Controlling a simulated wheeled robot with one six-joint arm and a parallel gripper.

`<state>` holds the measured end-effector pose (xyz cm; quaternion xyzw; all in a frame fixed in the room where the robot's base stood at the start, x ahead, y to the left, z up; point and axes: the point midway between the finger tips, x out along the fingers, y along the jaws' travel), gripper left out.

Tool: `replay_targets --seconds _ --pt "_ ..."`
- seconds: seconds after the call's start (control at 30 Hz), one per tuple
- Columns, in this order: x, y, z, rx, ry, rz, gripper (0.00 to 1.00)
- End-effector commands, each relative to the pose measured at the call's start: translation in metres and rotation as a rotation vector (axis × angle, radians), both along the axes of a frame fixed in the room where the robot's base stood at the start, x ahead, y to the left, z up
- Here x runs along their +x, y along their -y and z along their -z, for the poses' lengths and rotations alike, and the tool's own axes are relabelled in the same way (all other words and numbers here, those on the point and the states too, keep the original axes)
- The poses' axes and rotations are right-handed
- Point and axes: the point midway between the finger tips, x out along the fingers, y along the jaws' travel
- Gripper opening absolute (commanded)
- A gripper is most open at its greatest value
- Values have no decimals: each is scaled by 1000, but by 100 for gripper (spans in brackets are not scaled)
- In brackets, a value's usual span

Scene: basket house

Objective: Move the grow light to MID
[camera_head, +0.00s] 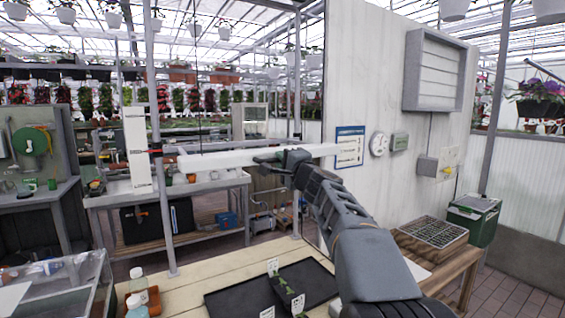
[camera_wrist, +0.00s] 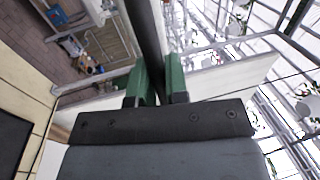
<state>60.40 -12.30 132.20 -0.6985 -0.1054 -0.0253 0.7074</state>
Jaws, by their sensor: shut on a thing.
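The grow light (camera_head: 215,161) is a long white bar, level, hanging from thin cables in front of the grey posts in the head view. Its white body (camera_wrist: 235,78) also shows in the wrist view. My gripper (camera_head: 268,157) is at the bar's middle. In the wrist view its green fingers (camera_wrist: 160,85) are shut on a dark bar (camera_wrist: 150,35) that appears to be part of the light. A white upright board (camera_head: 138,130) with small marks stands left of the light, and a red pointer (camera_head: 156,151) lies at the light's left end. The board's labels are too small to read.
Grey posts (camera_head: 158,210) flank the light. A white wall (camera_head: 365,90) stands to the right.

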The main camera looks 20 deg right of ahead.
Motion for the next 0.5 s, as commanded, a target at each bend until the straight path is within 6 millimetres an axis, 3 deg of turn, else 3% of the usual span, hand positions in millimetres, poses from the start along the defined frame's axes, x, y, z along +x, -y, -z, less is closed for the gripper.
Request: replay_targets --seconds 0.1,0.13,0.37,0.5 --pt "0 0 -1 0 0 2 0" --pt "0 0 -1 0 0 2 16" --pt "0 0 -1 0 1 1 38" --pt "0 0 -1 0 1 0 39"
